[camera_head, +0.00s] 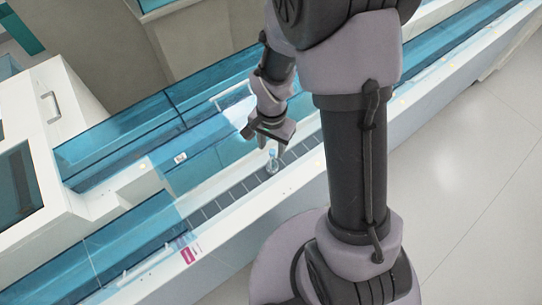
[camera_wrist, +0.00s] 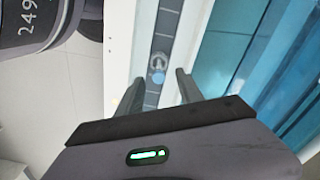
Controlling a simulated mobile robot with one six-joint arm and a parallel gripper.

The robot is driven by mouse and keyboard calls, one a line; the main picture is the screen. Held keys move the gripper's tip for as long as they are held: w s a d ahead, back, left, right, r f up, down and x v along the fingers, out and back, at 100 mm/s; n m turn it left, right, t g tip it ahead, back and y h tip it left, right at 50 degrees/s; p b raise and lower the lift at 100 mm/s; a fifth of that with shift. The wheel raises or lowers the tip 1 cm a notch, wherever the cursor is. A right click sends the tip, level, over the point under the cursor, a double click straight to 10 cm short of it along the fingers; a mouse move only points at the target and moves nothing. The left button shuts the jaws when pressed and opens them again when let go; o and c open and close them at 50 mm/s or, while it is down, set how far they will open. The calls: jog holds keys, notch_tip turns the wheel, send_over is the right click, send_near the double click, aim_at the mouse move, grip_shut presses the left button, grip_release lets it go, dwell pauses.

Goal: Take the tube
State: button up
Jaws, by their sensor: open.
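A small clear tube (camera_head: 272,161) with a bluish top stands on the dark segmented track (camera_head: 236,192). My gripper (camera_head: 269,143) is above the track, close to the tube, pointing down. Its fingers (camera_wrist: 160,82) are apart with nothing held. I cannot tell whether a finger touches the tube.
Blue glass panels (camera_head: 130,135) run along the track's far side. A white rail (camera_head: 300,170) borders its near side. A white cabinet (camera_head: 55,110) stands at the left. Open floor (camera_head: 465,160) lies to the right.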

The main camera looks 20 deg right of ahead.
aim_at(272, 158)
notch_tip(272, 158, down, 7)
jog(key=b, duration=0.3)
jog(key=shift+f, duration=0.2)
jog(key=shift+s+r, duration=0.1)
jog(key=shift+r, duration=0.05)
grip_shut()
